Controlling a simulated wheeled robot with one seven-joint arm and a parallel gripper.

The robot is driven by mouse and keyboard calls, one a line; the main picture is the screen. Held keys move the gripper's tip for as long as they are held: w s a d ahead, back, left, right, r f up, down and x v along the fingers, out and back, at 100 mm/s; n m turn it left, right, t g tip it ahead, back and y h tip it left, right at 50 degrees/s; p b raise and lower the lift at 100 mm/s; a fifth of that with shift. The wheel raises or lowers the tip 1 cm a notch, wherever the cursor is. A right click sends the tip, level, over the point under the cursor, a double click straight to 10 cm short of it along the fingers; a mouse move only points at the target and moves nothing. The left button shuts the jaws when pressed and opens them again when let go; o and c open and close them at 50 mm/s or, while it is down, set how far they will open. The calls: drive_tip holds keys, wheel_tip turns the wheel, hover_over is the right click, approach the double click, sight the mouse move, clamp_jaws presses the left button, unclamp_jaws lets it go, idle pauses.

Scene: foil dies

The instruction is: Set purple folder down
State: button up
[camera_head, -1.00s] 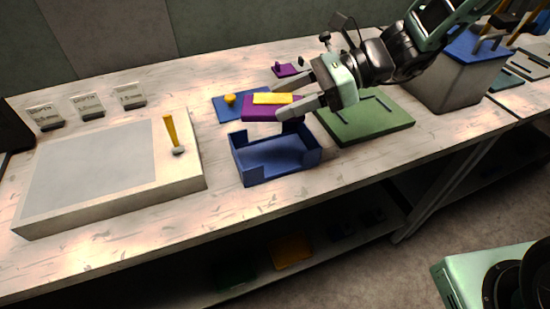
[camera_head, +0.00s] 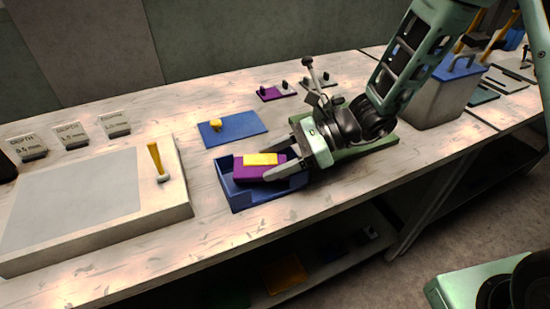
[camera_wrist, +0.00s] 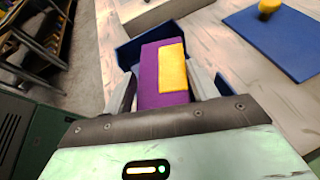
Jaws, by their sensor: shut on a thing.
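The purple folder (camera_head: 244,172) is a purple block with a yellow piece (camera_head: 261,159) on top. My gripper (camera_head: 276,161) is shut on it, one finger on each side. In the head view the folder is at the blue tray (camera_head: 240,200), within its walls; whether it touches the tray floor is hidden. In the wrist view the folder (camera_wrist: 149,75) lies between the two fingers, with part of the blue tray (camera_wrist: 127,54) beyond it.
A blue mat (camera_head: 240,130) with a yellow knob lies behind the tray. A pale slab (camera_head: 100,235) with a yellow-handled tool (camera_head: 155,160) stands left. A green board (camera_head: 375,145) lies under my arm. A grey bin (camera_head: 435,100) stands farther right.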

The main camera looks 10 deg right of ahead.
drive_tip(key=shift+f+b, duration=0.3)
drive_tip(key=shift+f, duration=0.15)
drive_tip(key=shift+f, duration=0.15)
drive_tip(key=o, duration=1.5)
